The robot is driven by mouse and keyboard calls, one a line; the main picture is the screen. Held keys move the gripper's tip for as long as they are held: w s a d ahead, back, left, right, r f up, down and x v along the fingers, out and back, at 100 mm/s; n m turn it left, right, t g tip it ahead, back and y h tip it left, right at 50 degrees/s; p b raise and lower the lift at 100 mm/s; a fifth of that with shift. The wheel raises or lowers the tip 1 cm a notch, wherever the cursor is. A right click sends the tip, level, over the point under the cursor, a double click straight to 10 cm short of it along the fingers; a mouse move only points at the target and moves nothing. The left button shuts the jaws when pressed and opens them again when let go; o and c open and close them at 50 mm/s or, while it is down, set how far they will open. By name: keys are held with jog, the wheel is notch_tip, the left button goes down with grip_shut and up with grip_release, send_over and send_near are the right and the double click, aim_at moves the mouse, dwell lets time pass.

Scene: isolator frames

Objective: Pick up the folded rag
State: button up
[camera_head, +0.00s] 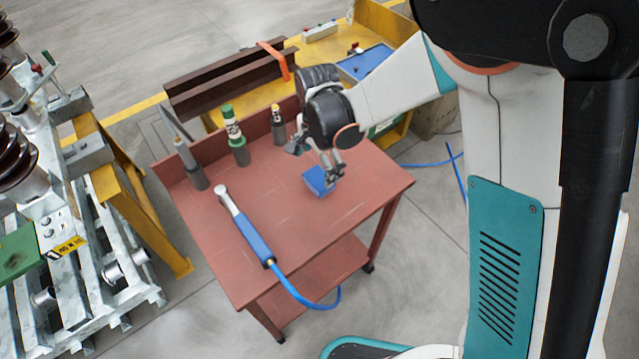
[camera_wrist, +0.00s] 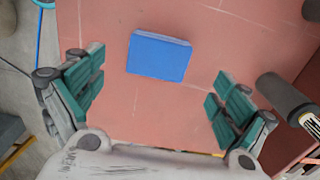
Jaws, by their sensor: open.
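The folded rag (camera_head: 317,181) is a blue, flat, roughly rectangular block lying on the red-brown table top (camera_head: 290,230), right of its middle. In the wrist view the rag (camera_wrist: 159,56) lies flat and fully visible, beyond the fingertips and between their lines. My gripper (camera_head: 322,166) is above the rag in the head view and hides part of it. In the wrist view my gripper (camera_wrist: 158,92) has its two green-padded fingers wide apart with nothing between them. I cannot tell the exact height of the fingertips above the table.
A blue-handled tool (camera_head: 246,228) with a blue hose lies on the table's left. Several bottles and cylinders stand along the back edge, including a green-capped bottle (camera_head: 236,138). A yellow bench (camera_head: 375,30) with brown beams (camera_head: 235,80) is behind.

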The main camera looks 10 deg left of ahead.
aim_at(319, 178)
jog(key=shift+d+f+b, duration=0.15)
jog(key=shift+f+b, duration=1.25)
jog(key=shift+f, duration=1.8)
jog(key=shift+r, duration=0.1)
jog(key=c, duration=1.1)
jog(key=shift+c, duration=0.2)
notch_tip(319, 178, up, 20)
jog(key=p, duration=0.6)
jog(key=shift+p, duration=0.35)
jog(key=shift+o, duration=0.9)
jog(key=shift+d, duration=0.1)
jog(key=shift+c, duration=0.4)
